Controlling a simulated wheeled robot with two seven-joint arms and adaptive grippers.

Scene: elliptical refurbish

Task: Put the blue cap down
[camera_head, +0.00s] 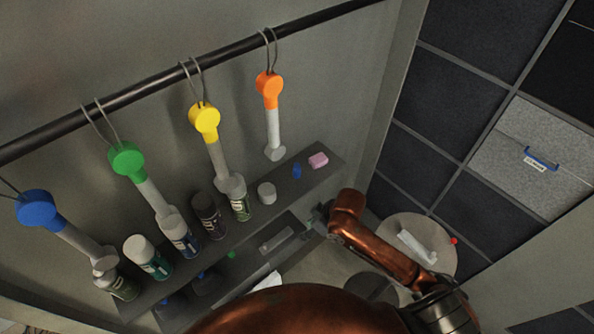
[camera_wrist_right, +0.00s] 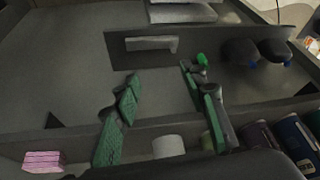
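A small blue piece, which looks like the blue cap (camera_head: 296,171), stands on the upper dark shelf (camera_head: 328,174) in the head view, between a white jar (camera_head: 267,193) and a pink block (camera_head: 318,160). My right gripper (camera_head: 318,221) is lower and nearer the camera than this cap, apart from it. In the right wrist view my right gripper (camera_wrist_right: 164,112) has its two green-padded fingers spread with nothing between them. I cannot make out the cap there; the left finger may hide it. My left gripper is not in view.
Several bottles, including a dark one (camera_head: 208,215), line the shelf left of the jar. Blue (camera_head: 38,208), green (camera_head: 126,159), yellow (camera_head: 204,120) and orange (camera_head: 268,86) headed tools hang from a rail (camera_head: 150,88). A round stool (camera_head: 440,262) stands at right.

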